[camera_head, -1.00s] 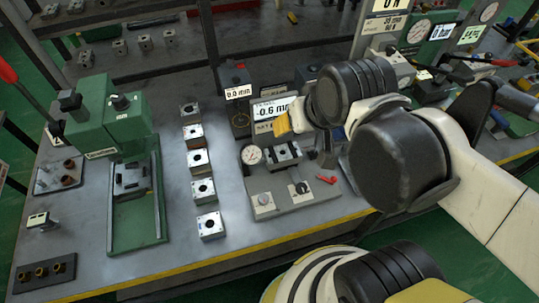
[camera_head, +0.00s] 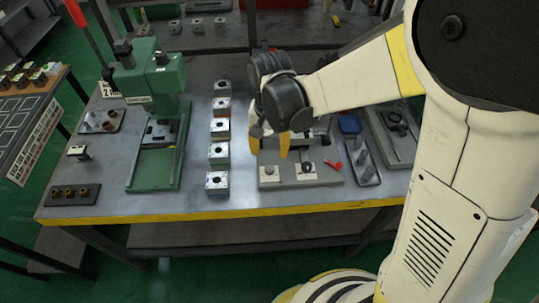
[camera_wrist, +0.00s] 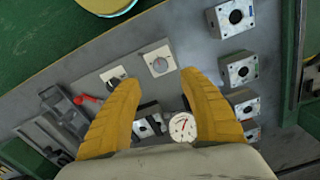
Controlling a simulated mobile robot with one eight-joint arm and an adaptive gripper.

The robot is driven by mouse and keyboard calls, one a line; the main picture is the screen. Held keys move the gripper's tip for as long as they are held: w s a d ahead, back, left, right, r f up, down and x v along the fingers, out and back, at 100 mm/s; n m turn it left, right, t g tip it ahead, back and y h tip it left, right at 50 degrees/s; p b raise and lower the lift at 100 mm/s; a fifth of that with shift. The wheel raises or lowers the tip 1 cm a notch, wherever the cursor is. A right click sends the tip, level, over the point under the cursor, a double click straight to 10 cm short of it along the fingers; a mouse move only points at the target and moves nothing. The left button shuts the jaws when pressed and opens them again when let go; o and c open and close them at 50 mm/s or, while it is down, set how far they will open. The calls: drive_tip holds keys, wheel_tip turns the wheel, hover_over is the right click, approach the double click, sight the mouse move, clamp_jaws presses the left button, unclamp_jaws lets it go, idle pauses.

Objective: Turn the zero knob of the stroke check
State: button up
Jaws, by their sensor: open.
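The stroke check is a grey block (camera_head: 322,177) on the bench with two knobs on pale plates. The left knob (camera_head: 269,171) is grey and the right knob (camera_head: 306,167) is dark. In the wrist view the grey knob (camera_wrist: 159,64) lies just beyond the gap between the fingertips, and the dark knob (camera_wrist: 115,79) is beside the left fingertip. Their labels are too small to read. A white dial (camera_wrist: 182,127) shows between the fingers. My gripper (camera_head: 269,151) is open and empty, its yellow fingers pointing down above the block; it also shows in the wrist view (camera_wrist: 159,77).
A red lever (camera_head: 333,165) lies right of the dark knob. A column of metal valve blocks (camera_head: 219,153) stands to the left, beyond it a green press (camera_head: 155,85). A tray with a blue part (camera_head: 350,124) is at right. The bench's yellow front edge (camera_head: 200,215) is clear.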

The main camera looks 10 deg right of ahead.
sight(269, 169)
wheel_tip(269, 169, down, 9)
drive_tip(key=b, duration=0.3)
drive_tip(key=shift+f, duration=0.2)
clamp_jaws()
